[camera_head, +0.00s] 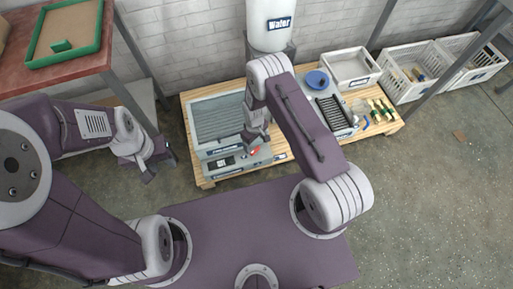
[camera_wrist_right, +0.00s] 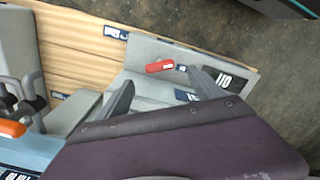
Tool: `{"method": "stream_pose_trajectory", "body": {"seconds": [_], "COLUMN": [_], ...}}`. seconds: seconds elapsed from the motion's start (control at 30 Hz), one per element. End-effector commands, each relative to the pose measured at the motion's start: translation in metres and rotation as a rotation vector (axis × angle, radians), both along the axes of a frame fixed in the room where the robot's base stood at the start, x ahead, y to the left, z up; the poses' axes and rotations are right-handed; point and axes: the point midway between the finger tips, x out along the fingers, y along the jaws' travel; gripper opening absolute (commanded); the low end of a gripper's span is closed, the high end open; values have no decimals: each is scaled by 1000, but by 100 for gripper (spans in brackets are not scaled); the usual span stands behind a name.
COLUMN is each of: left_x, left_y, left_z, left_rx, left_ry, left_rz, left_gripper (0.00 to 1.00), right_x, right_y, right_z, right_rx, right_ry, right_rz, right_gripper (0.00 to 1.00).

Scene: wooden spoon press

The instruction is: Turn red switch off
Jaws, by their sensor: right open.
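The red switch (camera_head: 254,152) sits on the front panel of a grey machine (camera_head: 222,119) on the wooden pallet. In the right wrist view the red switch (camera_wrist_right: 160,66) is a small red lever lying nearly sideways on a light grey panel. My right gripper (camera_head: 257,139) is just above the panel by the switch. In the wrist view my right gripper (camera_wrist_right: 163,90) has its fingers apart, one on each side of the lever, with nothing between them that I can see gripped. My left gripper (camera_head: 157,167) hangs at the left, away from the machine, fingers apart and empty.
A white Water tank (camera_head: 270,22) stands behind the pallet (camera_head: 205,181). A grey tray (camera_head: 350,67), a blue round part (camera_head: 317,80) and green-handled tools (camera_head: 381,108) are to the right. White crates (camera_head: 413,72) stand beyond. A red-topped table (camera_head: 70,68) is at the left.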

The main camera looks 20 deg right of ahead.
Motion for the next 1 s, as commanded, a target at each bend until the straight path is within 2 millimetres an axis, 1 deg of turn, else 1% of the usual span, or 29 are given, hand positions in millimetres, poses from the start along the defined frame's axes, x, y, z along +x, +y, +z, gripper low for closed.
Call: {"method": "stream_pose_trajectory", "body": {"seconds": [0.03, 0.1, 0.23, 0.3, 0.4, 0.63, 0.67, 0.7, 0.77, 0.8, 0.87, 1.0], "left_x": [0, 0, 0, 0, 0, 0, 0, 0, 0, 0, 0, 0], "left_y": [0, 0, 0, 0, 0, 0, 0, 0, 0, 0, 0, 0], "left_z": [-14, -22, -33, -37, -38, -37, -37, -37, -37, -37, -37, -37], "left_rx": [0, 0, 0, 0, 0, 0, 0, 0, 0, 0, 0, 0], "left_ry": [0, 0, 0, 0, 0, 0, 0, 0, 0, 0, 0, 0], "left_rz": [0, 0, 0, 0, 0, 0, 0, 0, 0, 0, 0, 0], "left_gripper": [36, 36, 36, 36, 36, 36, 36, 36, 36, 36, 36, 36], "right_x": [-1, -1, 0, 0, 0, 0, 0, 0, 0, 0, 0, 0], "right_y": [0, 0, 0, 0, 0, 0, 0, 0, 0, 0, 0, 0], "right_z": [-20, -35, -56, -62, -66, -65, -65, -65, -65, -65, -65, -65], "right_rx": [0, 0, 1, 1, 1, 1, 1, 1, 1, 1, 1, 1], "right_ry": [2, 1, -1, -1, -1, -2, -2, -2, -1, -1, -1, -1], "right_rz": [-1, -2, -3, -3, -3, -3, -3, -3, -3, -3, -4, -9], "right_gripper": [76, 76, 76, 76, 76, 76, 71, 60, 43, 32, 15, 14]}}
